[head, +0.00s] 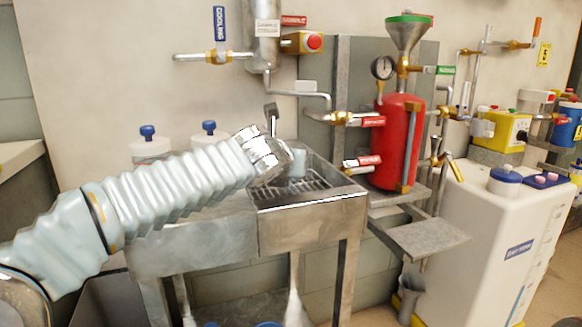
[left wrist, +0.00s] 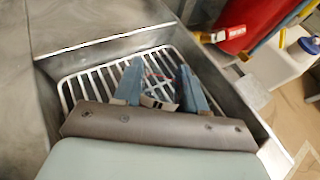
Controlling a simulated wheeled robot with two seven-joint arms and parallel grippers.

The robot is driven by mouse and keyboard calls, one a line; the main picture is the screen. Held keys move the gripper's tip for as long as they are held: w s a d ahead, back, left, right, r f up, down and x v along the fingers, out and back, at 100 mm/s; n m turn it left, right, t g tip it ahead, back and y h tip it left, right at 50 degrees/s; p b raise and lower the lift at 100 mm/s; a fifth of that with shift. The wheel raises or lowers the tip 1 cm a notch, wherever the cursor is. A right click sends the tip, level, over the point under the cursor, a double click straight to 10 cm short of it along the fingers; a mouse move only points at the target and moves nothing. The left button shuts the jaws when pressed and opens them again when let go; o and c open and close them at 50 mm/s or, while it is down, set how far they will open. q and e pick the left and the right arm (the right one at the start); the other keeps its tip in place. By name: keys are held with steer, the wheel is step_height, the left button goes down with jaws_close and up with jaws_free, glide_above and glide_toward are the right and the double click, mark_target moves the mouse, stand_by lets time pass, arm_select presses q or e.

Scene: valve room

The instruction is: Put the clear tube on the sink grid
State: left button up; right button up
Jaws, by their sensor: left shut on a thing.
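My left arm reaches over the steel sink (head: 200,250). My left gripper (head: 297,165) is low inside the basin, just above the sink grid (head: 318,184). In the left wrist view, the blue-grey fingers of the left gripper (left wrist: 160,88) are shut on the clear tube (left wrist: 157,76), which is see-through with faint red marks and hard to make out. The metal bars of the sink grid (left wrist: 88,86) lie behind and around the fingers. I cannot tell whether the tube touches the bars. My right gripper is not in view.
The basin's steel rim (head: 310,205) surrounds the grid. A red tank (head: 398,140) with a green funnel stands to the right, beside valves and pipes. White bottles with blue caps (head: 148,145) stand behind the arm. A white container (head: 490,230) is at far right.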

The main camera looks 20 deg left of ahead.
arm_select(q)
steer(key=shift+f, duration=0.2)
steer(key=o, duration=1.1)
steer(key=shift+c, duration=0.2)
steer(key=shift+r, duration=0.2)
steer(key=shift+s+r, duration=0.2)
steer(key=shift+s, duration=0.1)
steer(key=p+v, duration=0.1)
steer(key=v, duration=1)
steer(key=shift+s, duration=0.15)
